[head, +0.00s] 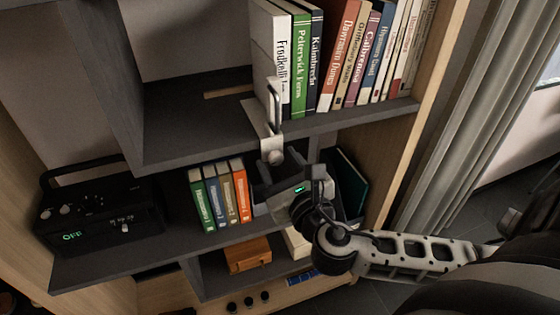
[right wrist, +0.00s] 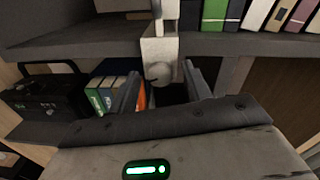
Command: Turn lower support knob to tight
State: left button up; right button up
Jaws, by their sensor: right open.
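A light metal book support (head: 271,118) is clamped on the front edge of the upper shelf, beside the first book. Its lower knob (head: 276,157) is a small round grey knob just below the shelf edge. In the right wrist view the knob (right wrist: 158,73) sits on the face of a pale bracket (right wrist: 160,52), with a mark across it. My right gripper (head: 276,168) is open just below and in front of the knob. In the right wrist view its fingers (right wrist: 161,86) stand apart on either side, with the knob between or just beyond them. My left gripper is not in view.
Books (head: 345,55) stand on the upper shelf (head: 190,125). Below are a black radio (head: 100,215) reading OFF, several coloured books (head: 220,195) and an orange-brown box (head: 248,254). A wooden side panel (head: 425,95) and a curtain (head: 470,110) bound the right.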

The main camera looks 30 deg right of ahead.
jog(key=c, duration=1)
